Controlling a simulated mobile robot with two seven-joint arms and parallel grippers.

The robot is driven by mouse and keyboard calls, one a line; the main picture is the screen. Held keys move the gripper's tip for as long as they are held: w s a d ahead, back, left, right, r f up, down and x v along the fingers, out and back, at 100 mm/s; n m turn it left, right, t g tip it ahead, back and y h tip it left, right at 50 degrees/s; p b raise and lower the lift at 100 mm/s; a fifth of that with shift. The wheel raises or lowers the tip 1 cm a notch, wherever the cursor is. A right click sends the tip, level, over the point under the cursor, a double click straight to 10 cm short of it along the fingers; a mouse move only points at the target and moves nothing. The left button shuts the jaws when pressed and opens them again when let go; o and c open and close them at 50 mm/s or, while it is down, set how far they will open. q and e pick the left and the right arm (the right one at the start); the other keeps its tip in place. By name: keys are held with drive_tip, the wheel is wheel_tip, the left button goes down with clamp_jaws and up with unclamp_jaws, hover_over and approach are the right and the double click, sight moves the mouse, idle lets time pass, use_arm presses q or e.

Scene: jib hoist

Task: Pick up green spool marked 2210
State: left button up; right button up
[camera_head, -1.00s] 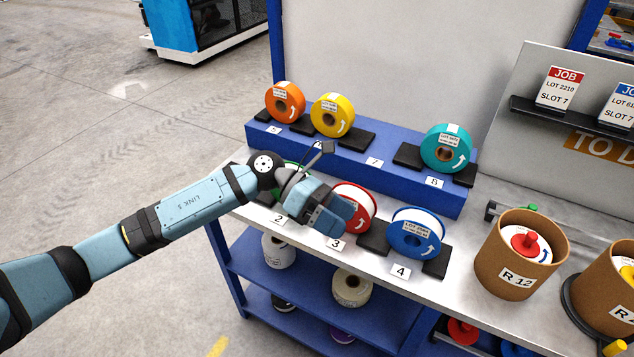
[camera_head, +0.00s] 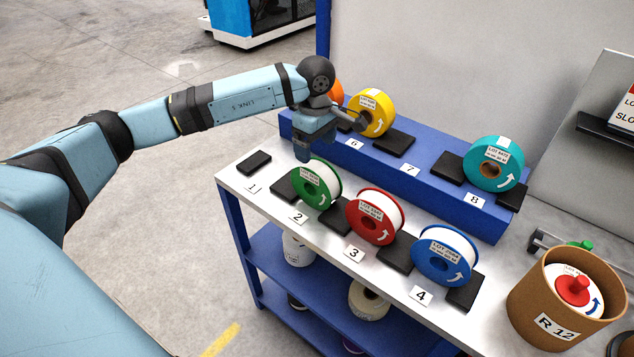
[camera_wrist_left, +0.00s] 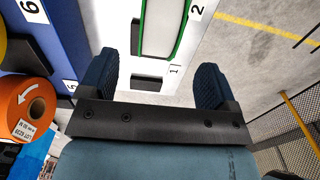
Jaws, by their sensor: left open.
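The green spool (camera_head: 312,186) stands upright at slot 2 on the front row of the bench, its black stand around its foot. Its white label is too small for me to read the lot number surely. My left gripper (camera_head: 304,152) is open and empty, just above and behind the green spool, pointing down. In the left wrist view the white winding and green rims of the spool (camera_wrist_left: 163,28) show ahead, between the lines of the two open fingers (camera_wrist_left: 157,72). My right gripper is not in view.
The red spool (camera_head: 373,218) and blue spool (camera_head: 443,256) stand to the right in the front row. Slot 1's stand (camera_head: 254,162) is empty. Yellow (camera_head: 370,113), teal (camera_head: 495,164) and partly hidden orange (camera_wrist_left: 22,105) spools are on the blue raised shelf (camera_head: 420,185).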

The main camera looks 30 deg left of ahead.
sight(316, 164)
use_arm(q)
drive_tip(key=shift+f+p, duration=0.6)
drive_tip(key=shift+f, duration=2.8)
clamp_jaws()
drive_tip(key=shift+r, duration=0.1)
